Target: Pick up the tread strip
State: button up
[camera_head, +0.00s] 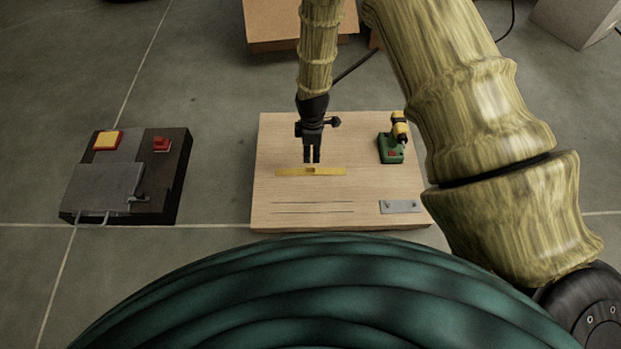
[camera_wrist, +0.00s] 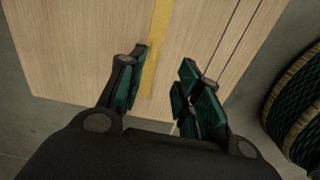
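The tread strip, a thin yellow bar (camera_head: 290,172), lies flat across the middle of the wooden board. In the wrist view the strip (camera_wrist: 161,30) runs from the top edge down between my fingers, closer to the left finger. My gripper (camera_head: 312,161) points down at the middle of the strip; its fingertips overlap the strip's upper edge in the head view. In the wrist view my gripper (camera_wrist: 165,62) has its two fingers apart with a clear gap. I cannot tell whether a finger touches the strip.
The wooden board (camera_head: 275,140) has thin dark slots, a grey plate with holes (camera_head: 400,206) and a green-and-yellow drill-like tool (camera_head: 391,146). A dark box with red and yellow parts (camera_head: 165,180) stands left on the tiled floor. A brown box (camera_head: 275,22) is behind.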

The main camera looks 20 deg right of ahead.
aim_at(311, 167)
jog(key=shift+w+f+b, duration=0.4)
jog(key=shift+w+f, duration=0.1)
jog(key=shift+f, duration=0.05)
notch_tip(311, 167, down, 5)
jog(key=shift+f+b, duration=0.1)
jog(key=shift+b, duration=1)
jog(key=shift+w+f+b, duration=0.1)
jog(key=shift+f+b, duration=1.75)
jog(key=shift+f, duration=0.7)
jog(key=shift+r, duration=0.1)
grip_shut()
